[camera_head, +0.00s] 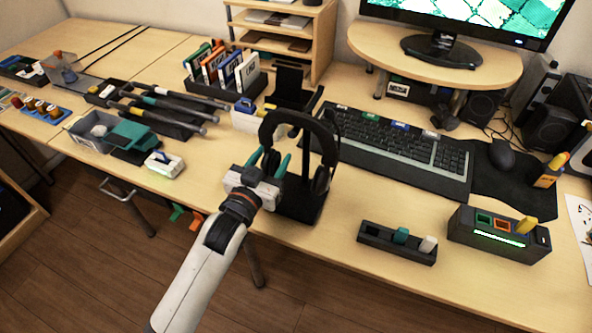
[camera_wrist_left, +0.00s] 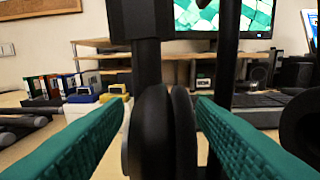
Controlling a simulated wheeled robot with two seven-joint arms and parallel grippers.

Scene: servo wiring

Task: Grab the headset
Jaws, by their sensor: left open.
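The black headset (camera_head: 300,117) hangs on a dark stand (camera_head: 301,205) near the table's front edge. Its band arches over the stand, with one ear cup on each side. My left gripper (camera_head: 268,167), with teal fingers, is open at the left ear cup. In the left wrist view the near ear cup (camera_wrist_left: 157,135) of the headset lies between the two spread fingers (camera_wrist_left: 162,110). Whether either finger touches it I cannot tell. The far ear cup is partly cut off at the right edge of that view. My right gripper is not in view.
A keyboard (camera_head: 390,148) lies behind and right of the stand. A small black tray (camera_head: 397,243) and a dark box with a green light (camera_head: 498,236) stand on the right. A white block (camera_head: 165,164) and a grey bin (camera_head: 92,133) are on the left.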

